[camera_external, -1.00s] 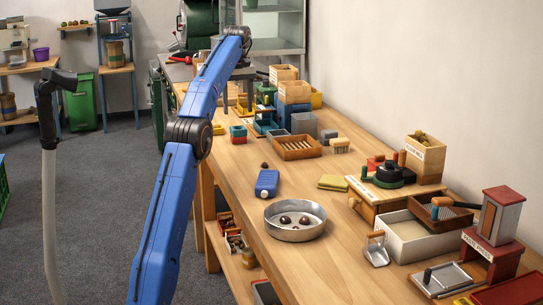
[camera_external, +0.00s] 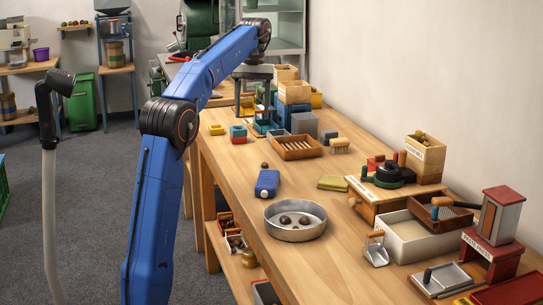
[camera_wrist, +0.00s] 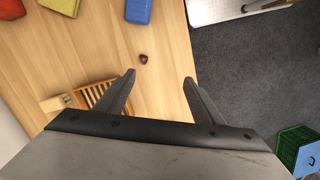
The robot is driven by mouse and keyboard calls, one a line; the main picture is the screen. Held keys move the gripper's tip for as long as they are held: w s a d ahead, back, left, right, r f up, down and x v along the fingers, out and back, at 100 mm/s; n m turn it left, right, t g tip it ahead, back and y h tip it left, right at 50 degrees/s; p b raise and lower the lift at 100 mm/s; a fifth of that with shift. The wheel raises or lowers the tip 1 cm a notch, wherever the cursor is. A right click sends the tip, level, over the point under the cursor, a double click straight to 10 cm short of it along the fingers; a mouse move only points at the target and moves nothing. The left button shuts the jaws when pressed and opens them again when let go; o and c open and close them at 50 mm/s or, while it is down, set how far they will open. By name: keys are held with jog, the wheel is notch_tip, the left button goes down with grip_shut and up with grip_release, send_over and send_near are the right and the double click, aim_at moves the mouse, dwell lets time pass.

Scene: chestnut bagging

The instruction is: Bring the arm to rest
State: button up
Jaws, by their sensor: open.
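My blue arm (camera_external: 216,68) is bent at the elbow and reaches over the far part of the long wooden table (camera_external: 222,170). My gripper (camera_external: 253,108) points down at its end, above the tabletop. In the wrist view the two dark fingers of my gripper (camera_wrist: 159,79) are spread apart with nothing between them. Exact height above the table is hard to tell.
A metal pan (camera_external: 295,232) holding a few chestnuts stands nearer the camera. Grey floor is open left of the table.

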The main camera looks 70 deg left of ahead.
jog(key=s+d+f+m, duration=0.1)
jog(key=s+d+m, duration=0.15)
jog(key=d, duration=0.65)
jog(key=s+d+f+m, duration=0.15)
jog(key=s+d, duration=0.25)
jog(key=d, duration=0.4)
jog(key=s+d+f+m, duration=0.1)
jog(key=s+d+f, duration=0.15)
jog(key=d, duration=0.65)
jog(key=s+d+f+m+t, duration=0.2)
jog(key=s+d+f, duration=0.2)
jog(key=d+f, duration=0.2)
jog(key=s+d+f+m+t+y, duration=0.1)
jog(key=s+d+f+m+t, duration=0.1)
jog(key=d+f, duration=0.4)
jog(key=s+d+f+m+t, duration=0.1)
jog(key=s+d+f+m, duration=0.3)
jog(key=s+d+f, duration=0.3)
notch_tip(320, 180, down, 6)
jog(key=shift+r+t+y, duration=0.2)
jog(key=shift+t+y, duration=0.1)
jog(key=shift+t, duration=0.1)
